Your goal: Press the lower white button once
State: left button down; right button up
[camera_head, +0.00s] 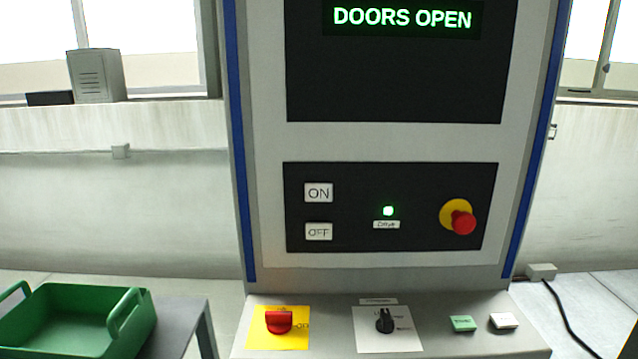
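A dark control panel (345,237) is on the front of the upright machine cabinet. Two white square buttons sit at its left side, one above the other. The upper white button (318,192) reads ON. The lower white button (318,232) reads OFF. A lit green lamp (388,211) with a small label is to their right. Neither gripper shows in the head view, and nothing covers the buttons.
A red mushroom knob (463,223) on a yellow ring is at the panel's right. The ledge below carries a red switch (279,321), a black rotary knob (384,320), a green button (462,323) and a white button (503,321). A green crate (135,335) stands left. The screen (400,85) reads DOORS OPEN.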

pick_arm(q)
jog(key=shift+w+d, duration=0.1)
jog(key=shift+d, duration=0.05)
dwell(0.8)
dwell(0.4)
